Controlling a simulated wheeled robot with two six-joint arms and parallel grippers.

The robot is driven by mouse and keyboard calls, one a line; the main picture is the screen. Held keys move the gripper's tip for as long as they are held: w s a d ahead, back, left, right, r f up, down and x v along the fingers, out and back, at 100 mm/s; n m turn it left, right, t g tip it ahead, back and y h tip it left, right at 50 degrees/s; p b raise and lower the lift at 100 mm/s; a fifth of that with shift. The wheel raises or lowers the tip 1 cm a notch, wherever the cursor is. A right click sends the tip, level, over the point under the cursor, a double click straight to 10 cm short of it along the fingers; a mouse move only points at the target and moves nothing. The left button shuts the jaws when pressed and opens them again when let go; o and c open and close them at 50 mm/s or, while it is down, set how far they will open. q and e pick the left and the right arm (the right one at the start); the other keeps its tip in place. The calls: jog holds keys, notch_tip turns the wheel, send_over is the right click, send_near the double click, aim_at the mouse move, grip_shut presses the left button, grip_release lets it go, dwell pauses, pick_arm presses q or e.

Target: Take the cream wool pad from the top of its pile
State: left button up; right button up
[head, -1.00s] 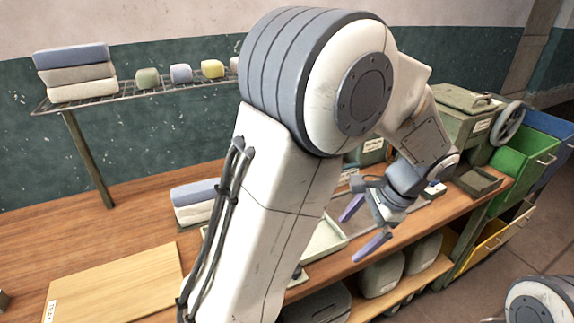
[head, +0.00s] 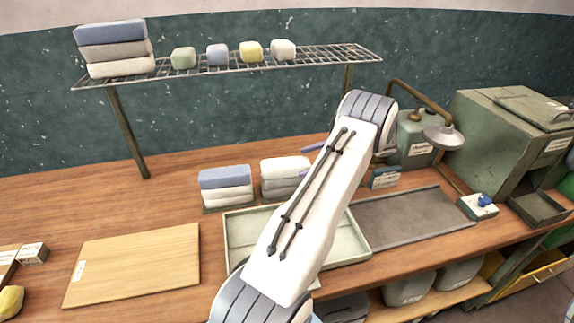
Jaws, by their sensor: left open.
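The cream wool pad (head: 284,166) lies on top of a short pile, with a greyer pad (head: 280,185) beneath it, on the wooden bench behind the pale green tray. My left gripper (head: 304,161) is open at the right end of this pile. Its purple fingers point left, one seen beyond the pad's right end and one nearer. My own forearm hides the rest of the gripper, and I cannot tell whether a finger touches the pad. My right gripper is out of view.
Left of it stands a pile with a blue pad (head: 225,176) on top. The pale green tray (head: 233,240) lies in front, under my forearm. A wire shelf (head: 320,57) with pads and small blocks is above. A wooden board (head: 135,265) lies left, a lamp (head: 442,137) stands right.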

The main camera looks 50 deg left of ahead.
aim_at(293, 164)
pick_arm(q)
jog(key=p+x, duration=0.1)
jog(key=x, duration=0.2)
jog(key=p+x, duration=0.1)
jog(key=x, duration=0.1)
jog(key=shift+s+a+r+p, duration=0.15)
jog(key=shift+s+p, duration=0.15)
jog(key=shift+s, duration=0.15)
jog(key=shift+s+a+f, duration=0.1)
jog(key=shift+a+f, duration=0.05)
jog(key=shift+f, duration=0.05)
jog(key=c, duration=1)
